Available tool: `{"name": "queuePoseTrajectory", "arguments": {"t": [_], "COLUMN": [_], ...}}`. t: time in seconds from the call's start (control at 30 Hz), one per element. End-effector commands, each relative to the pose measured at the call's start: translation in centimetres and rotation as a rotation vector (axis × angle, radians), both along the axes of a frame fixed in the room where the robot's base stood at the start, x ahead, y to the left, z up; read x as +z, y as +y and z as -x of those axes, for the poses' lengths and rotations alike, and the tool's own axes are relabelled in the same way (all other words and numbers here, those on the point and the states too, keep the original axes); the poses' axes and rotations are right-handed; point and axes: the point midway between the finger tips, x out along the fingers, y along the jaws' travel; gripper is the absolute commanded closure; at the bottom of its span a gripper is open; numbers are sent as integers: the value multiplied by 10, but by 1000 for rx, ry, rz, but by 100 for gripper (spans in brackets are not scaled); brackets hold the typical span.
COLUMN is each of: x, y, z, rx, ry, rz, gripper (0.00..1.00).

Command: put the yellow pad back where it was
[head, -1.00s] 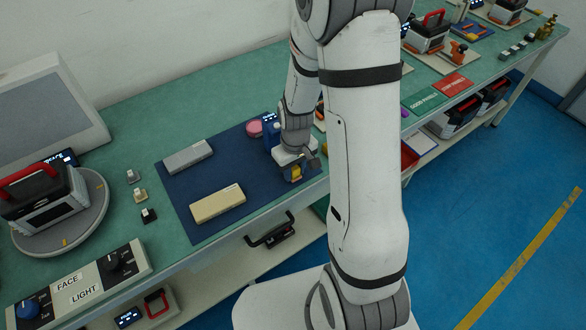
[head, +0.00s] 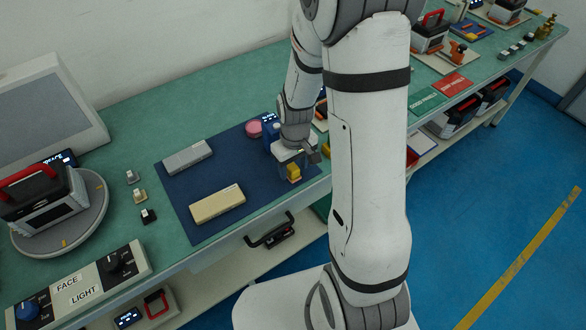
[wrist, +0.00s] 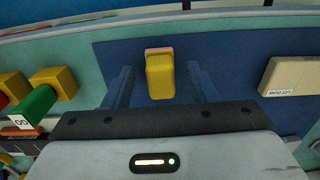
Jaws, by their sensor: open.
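The yellow pad (head: 294,173) stands on the dark blue mat (head: 185,215) near its right front corner. In the wrist view the yellow pad (wrist: 160,77) shows a pink edge at its far end. My gripper (wrist: 159,70) is open, with one finger on each side of the pad and a gap to both. In the head view my gripper (head: 294,160) is just above the pad, and its fingers are hard to make out there.
A cream block (head: 217,204) and a grey block (head: 187,157) lie on the mat to the left. A pink disc (head: 253,129) and a blue object (head: 270,138) are behind my gripper. In the wrist view a green block (wrist: 35,105) lies at the left.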

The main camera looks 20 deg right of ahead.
Motion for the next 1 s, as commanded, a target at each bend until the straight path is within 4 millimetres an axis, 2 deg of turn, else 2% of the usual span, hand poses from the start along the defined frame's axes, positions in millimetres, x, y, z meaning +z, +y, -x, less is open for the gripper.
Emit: {"name": "queuePoseTrajectory", "arguments": {"t": [0.1,0.33,0.67,0.83,1.0], "x": [26,74,109,145,183], "y": [-1,-1,-1,0,1], "z": [-1,-1,4,30,74], "rx": [0,0,-10,-74,-172], "ry": [-8,-6,-13,-69,-144], "rz": [1,0,1,1,-3], "gripper": [48,48,48,48,48]}}
